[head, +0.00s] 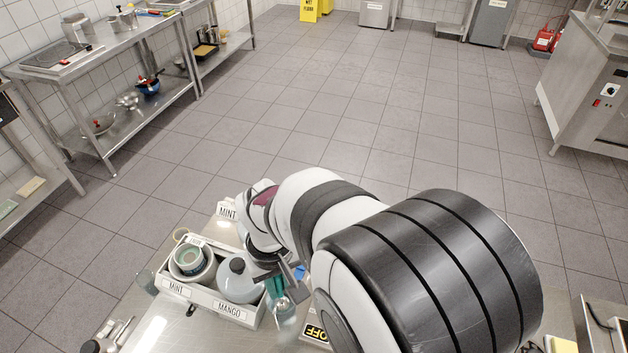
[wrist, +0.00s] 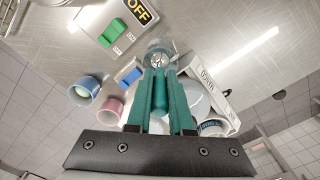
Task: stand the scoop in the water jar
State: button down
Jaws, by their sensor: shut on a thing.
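My gripper (head: 279,283) is shut on the scoop and points down over the counter. In the wrist view its teal fingers (wrist: 161,74) lie either side of the scoop's teal handle (wrist: 159,98). The clear water jar (wrist: 157,47) is right at the fingertips, and a metallic part of the scoop shows within its outline. In the head view the jar (head: 285,320) stands just below the gripper, beside the white caddy. I cannot tell how deep the scoop sits or whether it touches the jar's bottom.
The white caddy (head: 196,301) labelled MINT and MANGO holds tubs and a grey lidded pot (head: 240,281). A clear glass (head: 146,283) stands at its left. An OFF sign (wrist: 139,11), green block (wrist: 112,33), blue cup (wrist: 83,91) and pink cup (wrist: 108,110) are nearby.

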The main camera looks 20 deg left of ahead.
jog(key=shift+f, duration=0.1)
jog(key=c, duration=0.7)
grip_release()
notch_tip(320, 180, up, 16)
jog(key=shift+f, duration=0.1)
